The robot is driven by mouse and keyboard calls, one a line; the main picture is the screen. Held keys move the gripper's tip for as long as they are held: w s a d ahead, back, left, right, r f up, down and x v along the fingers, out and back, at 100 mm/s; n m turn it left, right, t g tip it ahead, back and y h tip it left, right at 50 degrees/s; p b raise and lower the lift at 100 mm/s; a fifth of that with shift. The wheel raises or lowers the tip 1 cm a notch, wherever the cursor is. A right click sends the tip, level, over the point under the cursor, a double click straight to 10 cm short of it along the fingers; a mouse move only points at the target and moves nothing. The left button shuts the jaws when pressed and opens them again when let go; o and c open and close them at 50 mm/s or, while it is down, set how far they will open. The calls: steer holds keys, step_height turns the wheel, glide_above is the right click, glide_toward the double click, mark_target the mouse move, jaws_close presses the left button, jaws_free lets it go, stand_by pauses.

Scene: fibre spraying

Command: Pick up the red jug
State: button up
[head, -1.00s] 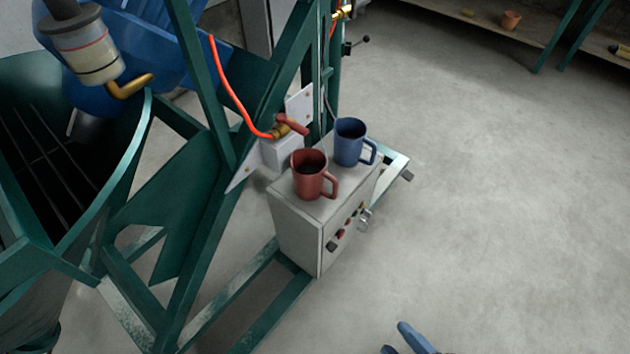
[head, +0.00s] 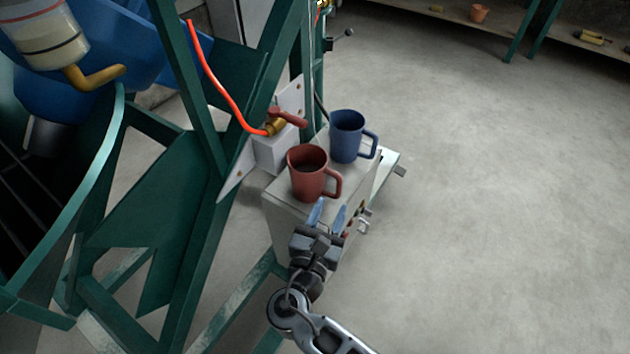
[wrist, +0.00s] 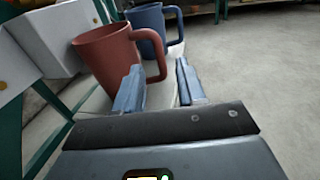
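The red jug (head: 308,174) stands upright on top of the grey control box, its handle toward the right. My gripper (head: 328,214) is open, its two blue fingers apart and pointing at the jug from the near side. In the wrist view the red jug (wrist: 108,62) is just beyond the left finger, and its handle is ahead of the gap between the fingers (wrist: 160,88). Nothing is between the fingertips that I can make out. Whether a finger touches the jug cannot be told.
A blue jug (head: 347,136) stands right behind the red one on the box (head: 283,213). A valve with a red lever (head: 287,117) and an orange hose (head: 215,88) are close at the left, by the green frame (head: 195,200). The floor at right is clear.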

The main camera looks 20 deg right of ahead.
mark_target(338, 186)
steer(key=shift+w+d+r, duration=0.25)
steer(key=shift+w+d, duration=0.15)
steer(key=shift+w, duration=0.2)
steer(key=x, duration=0.6)
steer(key=shift+w+d+f, duration=0.25)
steer(key=shift+w, duration=0.05)
jaws_close()
steer(key=shift+r, duration=0.1)
stand_by(0.7)
